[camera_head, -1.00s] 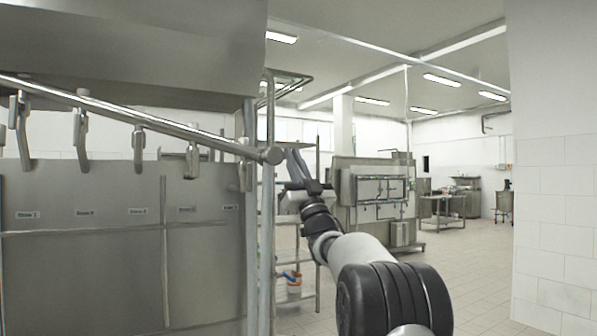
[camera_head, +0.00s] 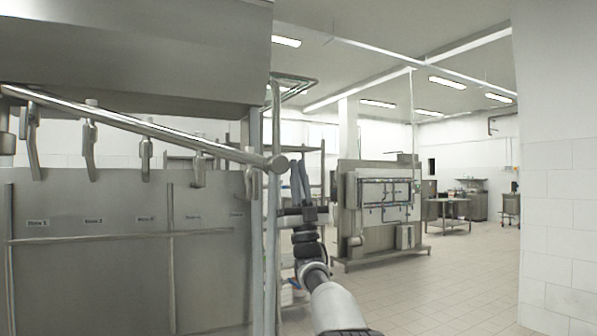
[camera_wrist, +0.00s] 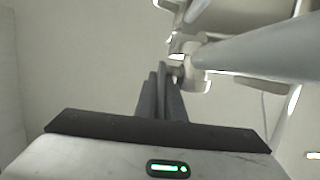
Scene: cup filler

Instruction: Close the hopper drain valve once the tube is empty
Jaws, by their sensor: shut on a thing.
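The steel hopper (camera_head: 130,50) fills the upper left of the head view. A slanted metal tube (camera_head: 140,125) runs below it, ending in a round cap near the middle, with several grey handles (camera_head: 88,150) hanging along it. My gripper (camera_head: 300,170) points up just right of the tube's capped end. In the wrist view, my gripper (camera_wrist: 163,72) has its dark fingers close together on a grey lever, mostly hidden between them. A metal valve fitting (camera_wrist: 192,75) stands right beside the fingertips. Whether the tube is empty does not show.
A steel panel with numbered labels (camera_head: 90,260) stands below the tube. An upright metal post (camera_head: 270,240) is left of my arm. A steel machine (camera_head: 375,210) stands further back. A white tiled wall (camera_head: 560,230) closes the right side. Tiled floor (camera_head: 455,280) is clear between.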

